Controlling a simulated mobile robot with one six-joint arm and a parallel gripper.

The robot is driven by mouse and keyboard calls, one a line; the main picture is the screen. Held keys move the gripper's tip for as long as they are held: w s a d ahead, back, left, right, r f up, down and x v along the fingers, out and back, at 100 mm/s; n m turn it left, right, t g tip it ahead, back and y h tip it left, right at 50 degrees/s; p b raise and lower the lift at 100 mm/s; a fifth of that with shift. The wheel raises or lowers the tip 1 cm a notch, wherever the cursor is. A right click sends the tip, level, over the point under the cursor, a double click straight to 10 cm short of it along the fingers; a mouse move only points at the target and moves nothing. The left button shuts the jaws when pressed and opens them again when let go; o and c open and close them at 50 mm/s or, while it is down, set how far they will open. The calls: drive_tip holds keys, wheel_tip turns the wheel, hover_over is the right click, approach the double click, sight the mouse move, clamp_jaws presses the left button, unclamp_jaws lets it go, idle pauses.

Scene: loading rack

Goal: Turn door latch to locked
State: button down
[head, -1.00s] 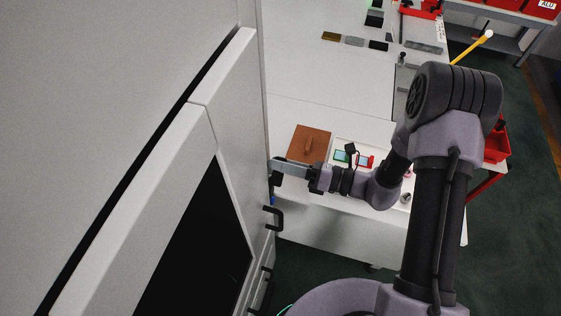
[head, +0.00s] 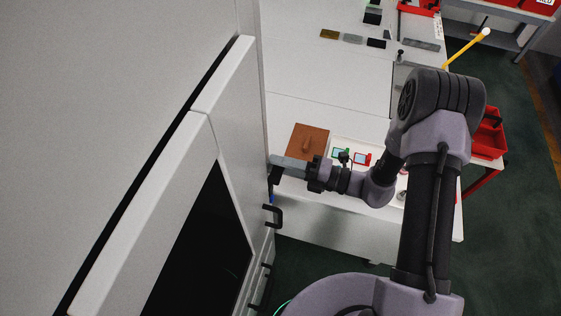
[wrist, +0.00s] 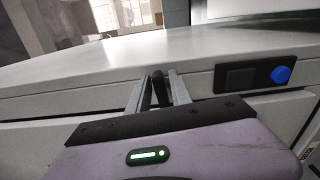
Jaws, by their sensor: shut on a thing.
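The door latch is a small dark lever (wrist: 159,92) on the pale grey front of the machine. It stands between the two metal fingers of my gripper (wrist: 160,80) in the wrist view. The fingers are shut on it. In the head view my gripper (head: 274,161) reaches left to the edge of the white cabinet (head: 235,165), with its fingertips at the cabinet front. A dark part shows just below the fingers there, but the latch's exact angle cannot be told.
A dark panel with a blue round button (wrist: 281,74) sits right of the latch. A black door handle (head: 273,215) juts out below my gripper.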

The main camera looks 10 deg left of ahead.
drive_tip(key=shift+s+f, duration=0.1)
idle(0.4)
drive_tip(key=c, duration=1.4)
unclamp_jaws()
drive_tip(key=shift+c, duration=0.2)
drive_tip(key=shift+d, duration=0.1)
drive_tip(key=s+d+b, duration=0.1)
drive_tip(key=d+b, duration=0.1)
drive_tip(key=d, duration=1.5)
drive_tip(key=shift+s, duration=0.15)
